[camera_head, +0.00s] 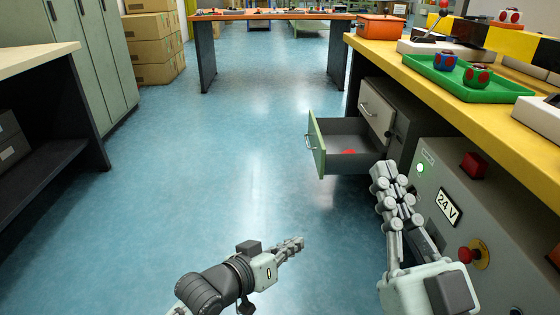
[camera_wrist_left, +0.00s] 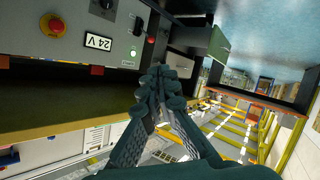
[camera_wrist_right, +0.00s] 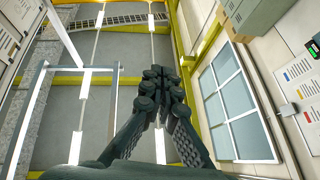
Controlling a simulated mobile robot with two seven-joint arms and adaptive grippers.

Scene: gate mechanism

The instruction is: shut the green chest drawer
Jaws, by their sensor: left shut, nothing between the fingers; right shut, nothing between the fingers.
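The green-fronted chest drawer (camera_head: 317,147) is pulled out under the yellow-topped bench in the head view. Its green front panel faces left, and a red item (camera_head: 348,152) lies inside it. The drawer also shows near the top of the left wrist view (camera_wrist_left: 219,46). My right gripper (camera_head: 380,170) is shut and empty, in front of and to the right of the open drawer, apart from it as far as I can tell. My left gripper (camera_head: 298,241) is shut and empty, low over the floor, nearer than the drawer and apart from it.
A grey 24 V panel (camera_head: 448,207) with a red button (camera_head: 470,254) stands close at right. The yellow bench top (camera_head: 400,72) carries a green tray (camera_head: 437,78). Open blue floor (camera_head: 220,150) lies left of the drawer.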

